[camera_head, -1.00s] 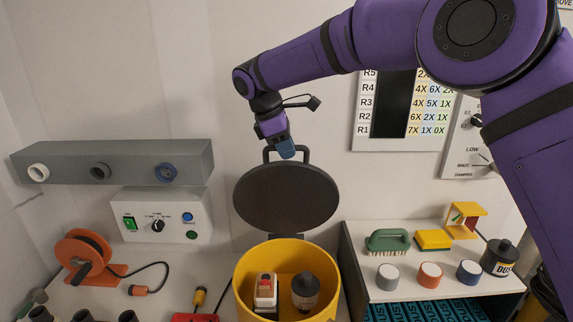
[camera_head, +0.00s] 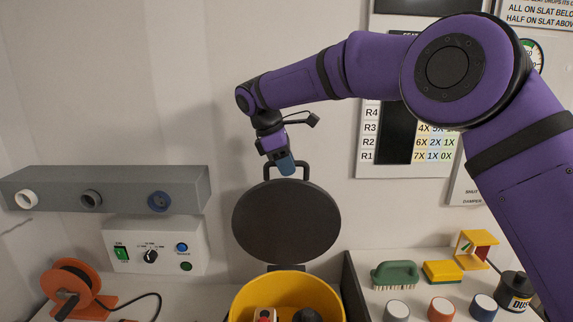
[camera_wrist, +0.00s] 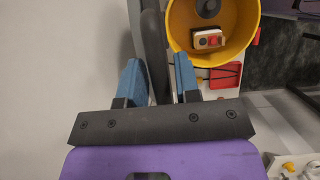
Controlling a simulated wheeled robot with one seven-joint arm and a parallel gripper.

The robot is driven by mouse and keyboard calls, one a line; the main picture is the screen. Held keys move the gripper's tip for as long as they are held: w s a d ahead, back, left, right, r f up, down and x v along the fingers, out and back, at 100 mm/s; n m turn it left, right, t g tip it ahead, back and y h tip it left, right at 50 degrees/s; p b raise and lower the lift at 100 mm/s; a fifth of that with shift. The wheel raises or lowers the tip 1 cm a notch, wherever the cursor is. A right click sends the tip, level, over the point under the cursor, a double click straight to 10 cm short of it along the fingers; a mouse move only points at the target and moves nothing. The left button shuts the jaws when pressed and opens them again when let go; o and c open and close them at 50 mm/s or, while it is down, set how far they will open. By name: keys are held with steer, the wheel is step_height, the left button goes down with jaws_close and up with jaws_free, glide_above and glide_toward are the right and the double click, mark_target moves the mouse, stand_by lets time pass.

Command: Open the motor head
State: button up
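The motor head, a round dark lid (camera_head: 286,222), stands raised on its hinge (camera_head: 287,268) behind the yellow drum (camera_head: 240,296) in the head view. Its loop handle (camera_head: 308,170) is at the top edge. My gripper (camera_head: 286,168) is at this handle from above, its blue fingertips overlapping it. In the wrist view my gripper (camera_wrist: 159,62) has its two blue fingers apart. The lid's dark edge (camera_wrist: 152,30) runs into the gap, nearer the left finger. I cannot tell whether a finger touches the handle.
A grey rail (camera_head: 120,188) and a switch box (camera_head: 155,246) are on the left. A shelf with a green brush (camera_head: 393,274) and a yellow sponge (camera_head: 441,271) is on the right.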

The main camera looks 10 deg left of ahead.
steer(key=shift+o, duration=0.6)
steer(key=v, duration=0.9)
steer(key=shift+a+r, duration=0.1)
steer(key=shift+r, duration=0.2)
steer(key=shift+s+a+r, duration=0.1)
steer(key=shift+a+r, duration=0.05)
steer(key=shift+r, duration=0.4)
